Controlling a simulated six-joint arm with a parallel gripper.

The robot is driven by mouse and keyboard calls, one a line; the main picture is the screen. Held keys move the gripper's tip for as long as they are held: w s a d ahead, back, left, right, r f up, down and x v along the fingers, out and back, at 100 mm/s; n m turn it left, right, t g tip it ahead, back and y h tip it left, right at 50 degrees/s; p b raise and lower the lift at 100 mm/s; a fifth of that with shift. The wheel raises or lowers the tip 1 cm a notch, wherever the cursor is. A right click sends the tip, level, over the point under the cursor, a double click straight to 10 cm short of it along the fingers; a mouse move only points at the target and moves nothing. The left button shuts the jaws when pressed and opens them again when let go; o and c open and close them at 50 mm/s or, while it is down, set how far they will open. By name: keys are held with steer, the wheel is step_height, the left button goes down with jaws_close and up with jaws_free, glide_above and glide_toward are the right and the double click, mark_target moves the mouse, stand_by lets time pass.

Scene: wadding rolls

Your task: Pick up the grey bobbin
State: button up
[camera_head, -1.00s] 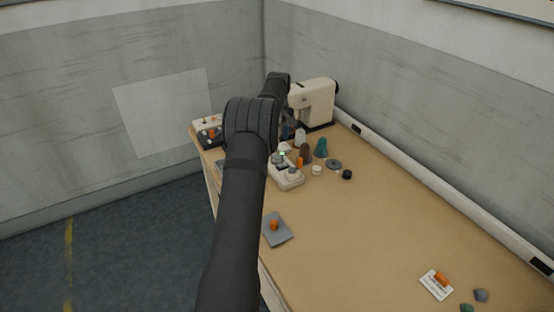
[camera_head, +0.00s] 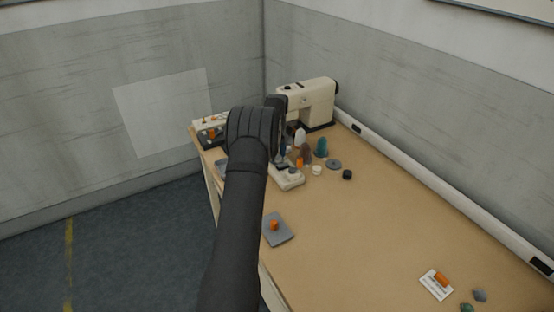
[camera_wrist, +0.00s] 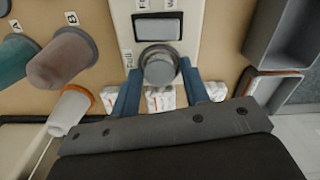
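A short grey cylinder (camera_wrist: 158,66), which looks like the grey bobbin, stands on a pale panel in the wrist view. It is just below a small display window (camera_wrist: 158,27) and beside the printed word "Full". My gripper (camera_wrist: 160,72) has its two blue fingers on either side of the cylinder, with their tips close to its sides. They look open; contact is not clear. In the head view my gripper (camera_head: 283,152) is over the pale device (camera_head: 287,181), and my arm hides part of it. I cannot pick out the bobbin there.
A teal cone (camera_wrist: 17,60), a brown cone (camera_wrist: 64,57) and a white spool with an orange rim (camera_wrist: 70,108) lie left in the wrist view. A grey tray (camera_wrist: 277,40) is right. The sewing machine (camera_head: 308,104) stands behind. The bench's middle is clear.

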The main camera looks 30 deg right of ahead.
steer(key=c, duration=0.6)
